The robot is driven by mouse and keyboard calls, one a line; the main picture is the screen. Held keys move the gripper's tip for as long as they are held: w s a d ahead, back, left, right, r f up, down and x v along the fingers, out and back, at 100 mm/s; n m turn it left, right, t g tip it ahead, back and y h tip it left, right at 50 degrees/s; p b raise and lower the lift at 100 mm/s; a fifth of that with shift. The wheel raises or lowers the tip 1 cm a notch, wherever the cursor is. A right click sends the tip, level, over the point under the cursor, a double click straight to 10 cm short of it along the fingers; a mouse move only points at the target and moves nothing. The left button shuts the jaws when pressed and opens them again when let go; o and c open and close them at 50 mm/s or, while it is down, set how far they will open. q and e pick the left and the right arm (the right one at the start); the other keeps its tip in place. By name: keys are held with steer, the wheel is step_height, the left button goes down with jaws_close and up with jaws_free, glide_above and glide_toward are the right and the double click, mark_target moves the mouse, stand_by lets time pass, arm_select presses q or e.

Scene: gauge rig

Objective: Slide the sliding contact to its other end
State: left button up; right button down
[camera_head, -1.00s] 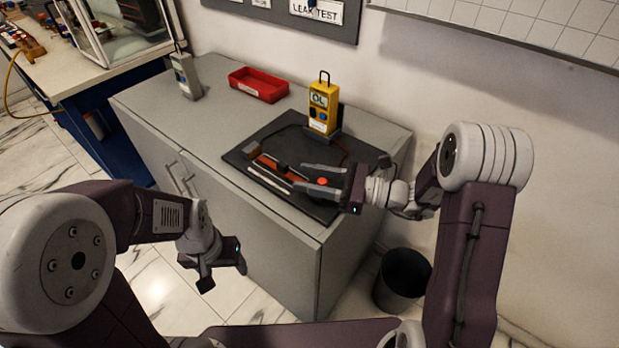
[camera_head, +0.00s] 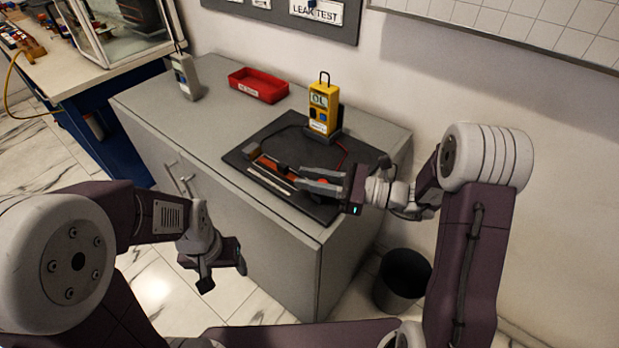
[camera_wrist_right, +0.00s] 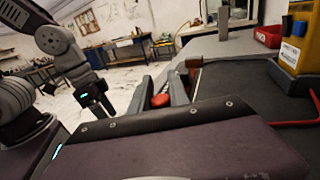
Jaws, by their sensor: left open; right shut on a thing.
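An orange-red bar-like device (camera_head: 268,163) lies on the dark mat (camera_head: 245,152), with a pale strip along its near side. My right gripper (camera_head: 303,177) reaches over its right part from the right, with its fingers low on it. In the right wrist view a round red knob (camera_wrist_right: 161,100) sits between the two fingers (camera_wrist_right: 160,92), and the gripper is shut on this sliding contact. My left gripper (camera_head: 222,275) hangs open and empty in front of the cabinet, away from the device.
A yellow meter (camera_head: 321,108) stands upright behind the device, with a red lead (camera_head: 342,155) running down. A red tray (camera_head: 258,86) and a grey handheld unit (camera_head: 186,77) stand further back on the cabinet (camera_head: 150,105). A black bin (camera_head: 402,280) is on the floor at right.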

mark_target(297, 171)
stand_by(0.7)
steer(key=w+a, duration=0.1)
steer(key=w+a+p, duration=0.1)
steer(key=shift+w+a, duration=0.15)
steer(key=shift+a, duration=0.2)
steer(key=shift+r, duration=0.15)
steer(key=c, duration=1.7)
jaws_free()
steer(key=o, duration=0.4)
steer(key=shift+w+a, duration=0.35)
steer(key=shift+s+d, duration=0.2)
steer(key=shift+d, duration=0.15)
steer(key=v, duration=0.8)
steer(key=shift+d+p, duration=0.25)
steer(key=shift+p, duration=0.15)
